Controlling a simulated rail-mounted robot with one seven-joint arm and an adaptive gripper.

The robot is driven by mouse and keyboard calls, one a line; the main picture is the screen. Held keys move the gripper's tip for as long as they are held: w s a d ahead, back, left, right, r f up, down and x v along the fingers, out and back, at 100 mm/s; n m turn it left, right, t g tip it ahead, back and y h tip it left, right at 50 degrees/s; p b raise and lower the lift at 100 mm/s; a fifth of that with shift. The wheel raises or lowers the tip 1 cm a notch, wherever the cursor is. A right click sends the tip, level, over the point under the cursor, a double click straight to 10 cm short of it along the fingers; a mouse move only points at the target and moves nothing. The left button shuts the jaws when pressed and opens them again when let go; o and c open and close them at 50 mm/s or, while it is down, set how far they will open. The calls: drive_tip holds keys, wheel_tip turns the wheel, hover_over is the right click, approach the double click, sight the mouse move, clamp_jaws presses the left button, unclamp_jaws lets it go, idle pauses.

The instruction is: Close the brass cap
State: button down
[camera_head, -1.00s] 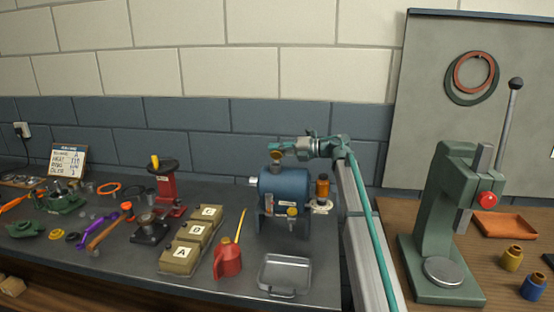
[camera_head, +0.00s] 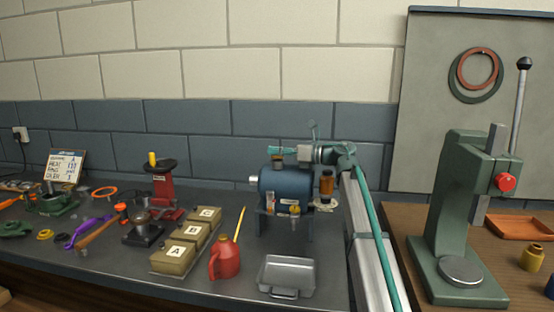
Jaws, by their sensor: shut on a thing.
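The brass cap (camera_head: 278,159) shows as a small brownish-gold round piece on top of the blue tank (camera_head: 284,187), over its upper neck. My gripper (camera_head: 276,150) reaches in from the right, with its teal fingers shut at the cap. The fingers partly cover the cap, so I cannot tell how it sits on the neck.
A small brass fitting (camera_head: 295,211) is low on the tank's front. An amber jar (camera_head: 326,183) stands right of the tank, close under my arm. A metal tray (camera_head: 287,276), a red oil can (camera_head: 225,260) and labelled boxes (camera_head: 184,249) stand in front and left. A green press (camera_head: 462,215) is at right.

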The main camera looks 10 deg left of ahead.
drive_tip(key=shift+s+f+n+b, duration=0.2)
drive_tip(key=shift+f+n+b, duration=0.1)
drive_tip(key=shift+n+b, duration=0.4)
drive_tip(key=c, duration=1)
unclamp_jaws()
drive_tip(key=shift+c, duration=0.2)
drive_tip(key=shift+d, duration=0.1)
drive_tip(key=v, duration=1.2)
